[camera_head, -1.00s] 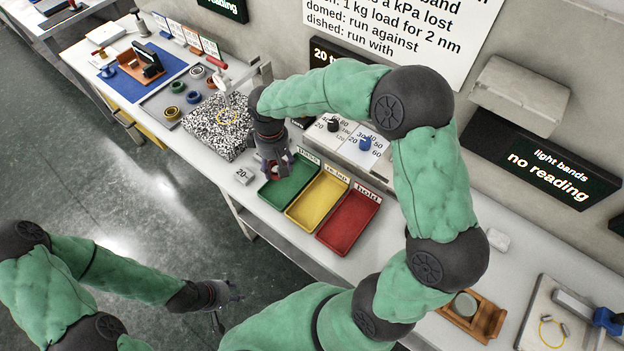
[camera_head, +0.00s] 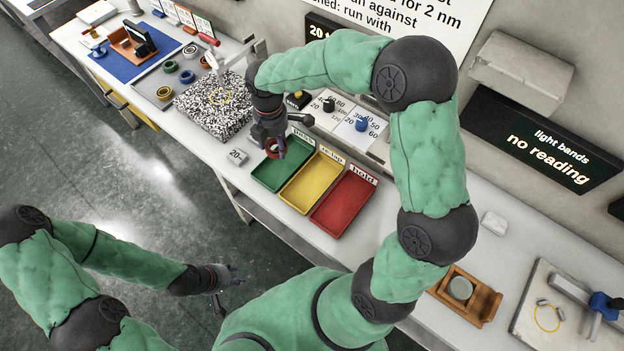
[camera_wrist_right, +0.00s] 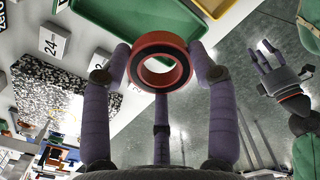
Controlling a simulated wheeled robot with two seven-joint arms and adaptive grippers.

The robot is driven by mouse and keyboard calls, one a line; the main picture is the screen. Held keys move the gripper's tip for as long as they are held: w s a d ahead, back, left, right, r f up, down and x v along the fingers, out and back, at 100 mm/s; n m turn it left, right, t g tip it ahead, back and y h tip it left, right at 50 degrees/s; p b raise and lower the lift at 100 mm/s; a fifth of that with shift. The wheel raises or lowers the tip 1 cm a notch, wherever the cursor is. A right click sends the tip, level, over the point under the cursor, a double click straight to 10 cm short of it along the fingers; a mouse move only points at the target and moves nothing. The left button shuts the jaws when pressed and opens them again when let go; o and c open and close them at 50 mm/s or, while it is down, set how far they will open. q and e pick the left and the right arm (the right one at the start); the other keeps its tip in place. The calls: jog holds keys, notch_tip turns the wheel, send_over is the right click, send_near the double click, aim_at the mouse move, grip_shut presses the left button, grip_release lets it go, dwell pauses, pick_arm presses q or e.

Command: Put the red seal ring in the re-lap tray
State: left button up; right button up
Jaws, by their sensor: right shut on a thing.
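My left gripper (camera_head: 226,274) is open and empty over the floor, away from the bench.
The empty red "hold" tray (camera_head: 343,203) is right of the yellow one. A grey mat with several rings (camera_head: 180,80) is beyond. A control panel with knobs (camera_head: 345,120) stands behind the trays.

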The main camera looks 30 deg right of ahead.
jog(key=s+d+f+b, duration=0.2)
jog(key=s+d+f, duration=0.1)
jog(key=s+d, duration=0.15)
jog(key=b, duration=0.2)
send_over(312, 183)
jog(key=f, duration=0.5)
jog(key=shift+w+a, duration=0.15)
jog(key=shift+w, duration=0.1)
jog(key=shift+s+f, duration=0.2)
jog(key=shift+f, duration=0.05)
notch_tip(312, 183, down, 2)
jog(key=shift+s+f+b, duration=0.1)
jog(key=shift+f+b, duration=0.15)
jog(key=shift+b, duration=0.25)
jog(key=shift+f, duration=0.4)
jog(key=shift+r, duration=0.1)
